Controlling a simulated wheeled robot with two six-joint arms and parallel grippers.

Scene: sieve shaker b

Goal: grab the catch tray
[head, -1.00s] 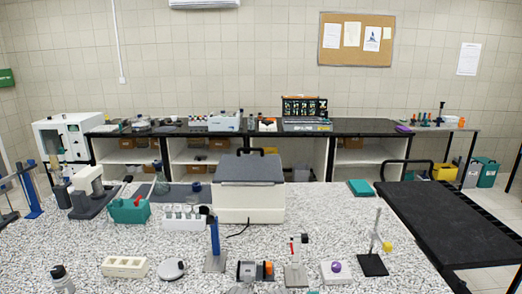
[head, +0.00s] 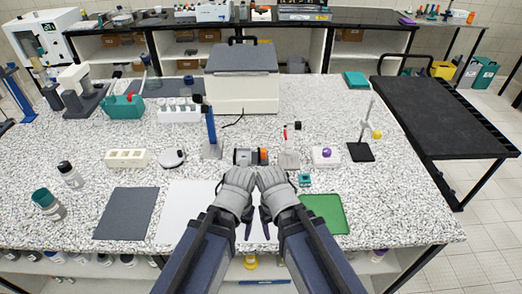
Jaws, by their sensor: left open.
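A shallow green tray (head: 326,212) with a thin rim lies flat on the speckled bench, at the front right of the head view. It looks like the catch tray, and my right arm covers its left part. My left gripper (head: 237,192) is open over the pale sheet in the middle, left of the tray and apart from it. My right gripper (head: 271,190) is beside it, close to the tray's left side. Its fingers are mostly hidden, so its opening cannot be told.
A white sheet (head: 183,208) and a dark grey mat (head: 127,213) lie left of my arms. A small motor-like device (head: 250,156), a small teal block (head: 304,179) and a white block with a purple knob (head: 326,155) stand behind.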

